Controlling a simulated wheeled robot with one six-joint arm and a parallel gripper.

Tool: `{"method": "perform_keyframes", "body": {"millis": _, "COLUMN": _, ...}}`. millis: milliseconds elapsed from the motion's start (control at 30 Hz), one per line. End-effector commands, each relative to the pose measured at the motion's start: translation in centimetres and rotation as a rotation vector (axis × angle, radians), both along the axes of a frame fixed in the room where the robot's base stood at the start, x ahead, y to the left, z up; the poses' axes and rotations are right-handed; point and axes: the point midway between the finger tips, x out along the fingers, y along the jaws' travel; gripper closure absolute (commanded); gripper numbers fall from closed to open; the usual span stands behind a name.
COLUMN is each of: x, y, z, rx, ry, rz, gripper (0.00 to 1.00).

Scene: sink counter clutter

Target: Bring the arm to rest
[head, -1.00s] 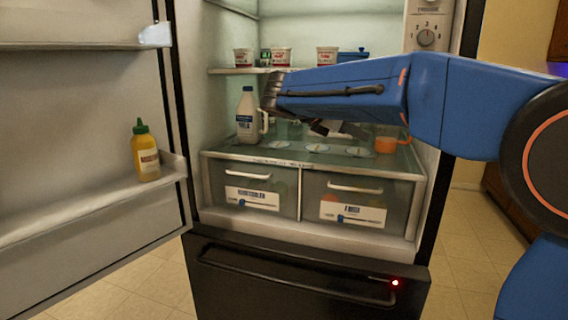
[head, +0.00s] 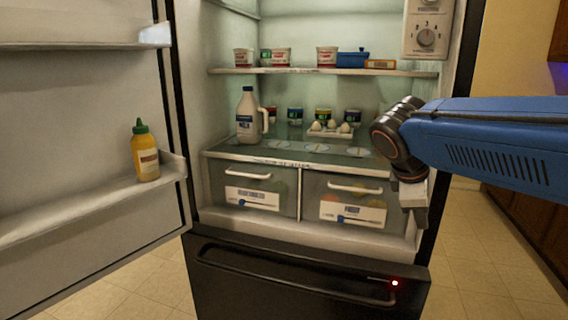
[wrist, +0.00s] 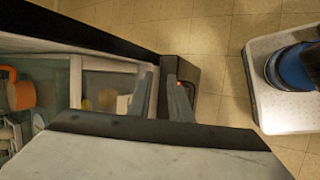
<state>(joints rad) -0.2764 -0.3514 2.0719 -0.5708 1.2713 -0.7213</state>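My gripper (head: 412,222) hangs fingers down in front of the right side of the open fridge, beside the right-hand drawer. In the wrist view its two fingers (wrist: 162,98) stand a little apart, with nothing held between them. My blue arm reaches in from the right edge of the head view.
The fridge door (head: 80,110) stands open at left with a mustard bottle (head: 145,152). A milk jug (head: 247,115), an egg tray (head: 330,132) and jars stand on the lower shelf. An orange mug (wrist: 18,95) shows in the wrist view. Floor (head: 470,260) at right is clear.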

Motion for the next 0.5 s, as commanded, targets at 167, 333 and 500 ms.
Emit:
{"method": "perform_keyframes", "body": {"millis": 167, "x": -5.9, "y": -0.7, "z": -4.2, "rx": 0.225, "ry": -0.098, "rz": -0.229, "gripper": 0.82}}
{"method": "perform_keyframes", "body": {"millis": 333, "x": -10.8, "y": -0.2, "z": -8.1, "rx": 0.438, "ry": -0.188, "rz": -0.469, "gripper": 0.82}}
{"method": "perform_keyframes", "body": {"millis": 500, "x": -14.8, "y": 0.9, "z": -11.8, "rx": 0.636, "ry": -0.268, "rz": -0.71, "gripper": 0.82}}
